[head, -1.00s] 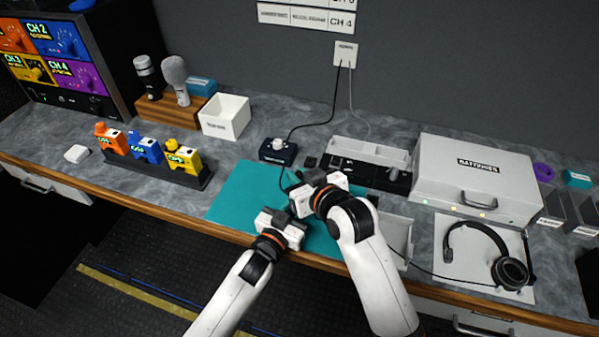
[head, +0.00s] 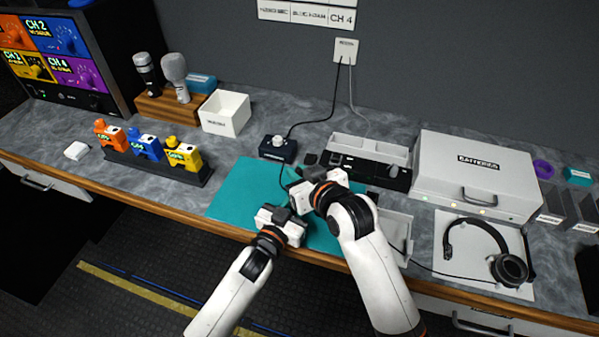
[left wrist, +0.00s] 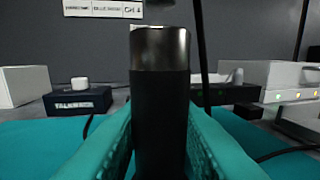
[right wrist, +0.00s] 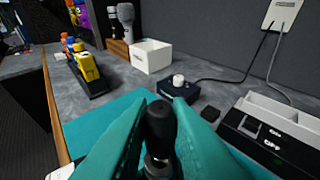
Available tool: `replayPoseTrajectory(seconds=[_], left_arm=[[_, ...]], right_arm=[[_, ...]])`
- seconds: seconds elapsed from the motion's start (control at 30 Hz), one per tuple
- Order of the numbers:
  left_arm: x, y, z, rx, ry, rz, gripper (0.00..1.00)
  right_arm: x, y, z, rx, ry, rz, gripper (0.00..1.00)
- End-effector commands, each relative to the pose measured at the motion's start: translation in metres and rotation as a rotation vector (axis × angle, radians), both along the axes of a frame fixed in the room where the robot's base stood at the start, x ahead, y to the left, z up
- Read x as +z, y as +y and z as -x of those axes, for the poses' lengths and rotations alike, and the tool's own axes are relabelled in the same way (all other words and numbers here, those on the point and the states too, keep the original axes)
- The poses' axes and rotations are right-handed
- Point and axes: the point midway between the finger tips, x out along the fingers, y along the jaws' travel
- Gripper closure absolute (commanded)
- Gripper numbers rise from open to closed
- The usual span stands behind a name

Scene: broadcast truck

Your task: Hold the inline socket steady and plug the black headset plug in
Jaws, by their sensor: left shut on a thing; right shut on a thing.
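My left gripper (head: 289,214) is over the front of the teal mat (head: 238,190). In the left wrist view its teal fingers are shut on a black cylinder with a shiny metal collar, the inline socket (left wrist: 160,105), standing upright in that picture. My right gripper (head: 299,198) is just behind and right of the left one. In the right wrist view it is shut on a black rounded piece with metal at its lower end, the headset plug (right wrist: 161,124). Plug and socket are not seen together in either wrist view. In the head view the grippers mostly hide both.
The headset (head: 490,255) lies on a pale sheet at the right, its cable running left. A talkback box (head: 278,150) stands behind the mat. The batteries case (head: 480,170) is at the back right. A white bin (head: 225,114) and coloured packs (head: 147,146) stand left.

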Motion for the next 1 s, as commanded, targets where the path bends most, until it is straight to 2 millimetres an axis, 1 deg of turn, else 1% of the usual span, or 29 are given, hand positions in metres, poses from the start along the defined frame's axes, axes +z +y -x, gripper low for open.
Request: replayPoseTrajectory(seconds=[0.47, 1.0], left_arm=[[-0.001, 0.0, 0.0, 0.0, 0.001, 0.0, 0.98], [-0.001, 0.0, 0.0, 0.0, 0.001, 0.0, 0.98]], right_arm=[[0.0, 0.0, 0.0, 0.0, 0.0, -0.001, 1.0], [-0.013, 0.0, 0.0, 0.0, 0.001, 0.0, 1.0]])
